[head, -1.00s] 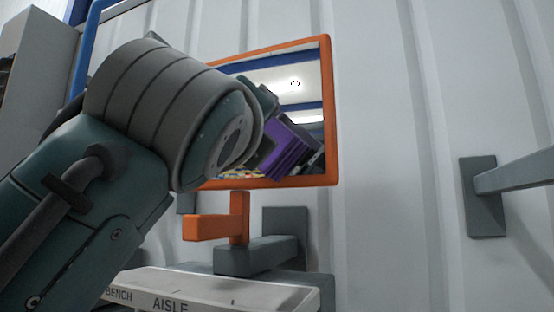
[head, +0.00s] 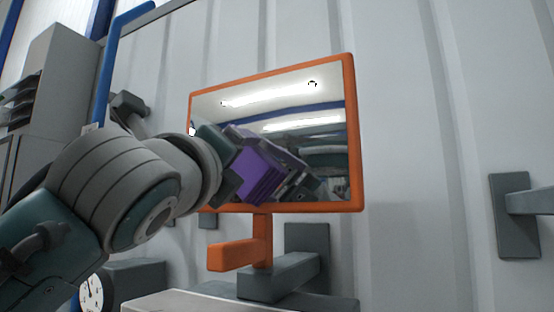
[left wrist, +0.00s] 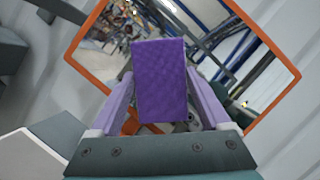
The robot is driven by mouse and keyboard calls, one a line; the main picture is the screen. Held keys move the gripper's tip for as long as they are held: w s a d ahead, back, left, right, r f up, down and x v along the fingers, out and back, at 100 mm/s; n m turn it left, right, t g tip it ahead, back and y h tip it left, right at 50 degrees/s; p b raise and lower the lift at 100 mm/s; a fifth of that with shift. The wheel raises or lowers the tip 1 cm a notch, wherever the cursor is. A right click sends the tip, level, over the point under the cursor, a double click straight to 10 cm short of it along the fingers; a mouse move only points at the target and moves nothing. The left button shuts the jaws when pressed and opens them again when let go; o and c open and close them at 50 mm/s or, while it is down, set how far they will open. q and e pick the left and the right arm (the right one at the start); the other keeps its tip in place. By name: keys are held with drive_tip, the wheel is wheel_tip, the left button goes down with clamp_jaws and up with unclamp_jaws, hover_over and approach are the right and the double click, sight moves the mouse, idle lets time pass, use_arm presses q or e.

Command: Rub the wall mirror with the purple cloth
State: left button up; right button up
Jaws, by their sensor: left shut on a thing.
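The wall mirror (head: 325,120) has an orange frame and stands on an orange and grey bracket against the pale wall. My left gripper (head: 246,170) is in front of the mirror's lower left half. It is shut on the purple cloth (head: 262,178), a folded block. In the left wrist view the cloth (left wrist: 160,82) sits between both fingers, with the mirror (left wrist: 262,95) behind it. I cannot tell whether the cloth touches the glass. The gripper's reflection shows to the right of the cloth. My right gripper is not in view.
A grey wall bracket (head: 514,215) with an arm juts out at the right. A blue pole (head: 108,75) and a grey cabinet (head: 52,90) stand at the left. A pale ledge (head: 195,304) lies below the mirror. The wall between mirror and right bracket is clear.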

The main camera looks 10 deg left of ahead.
use_arm(q)
drive_tip(key=shift+w+a+p, duration=0.6)
drive_tip(key=shift+w+a, duration=0.15)
drive_tip(key=shift+a, duration=1.3)
drive_tip(key=p, duration=0.2)
approach(280, 141)
drive_tip(key=shift+x, duration=3.05)
drive_tip(key=shift+s+r+p, duration=0.15)
drive_tip(key=shift+p, duration=0.35)
drive_tip(key=w+a+p, duration=0.2)
drive_tip(key=w+a, duration=0.1)
drive_tip(key=a, duration=0.7)
drive_tip(key=shift+w+p, duration=0.25)
drive_tip(key=shift+p, duration=0.05)
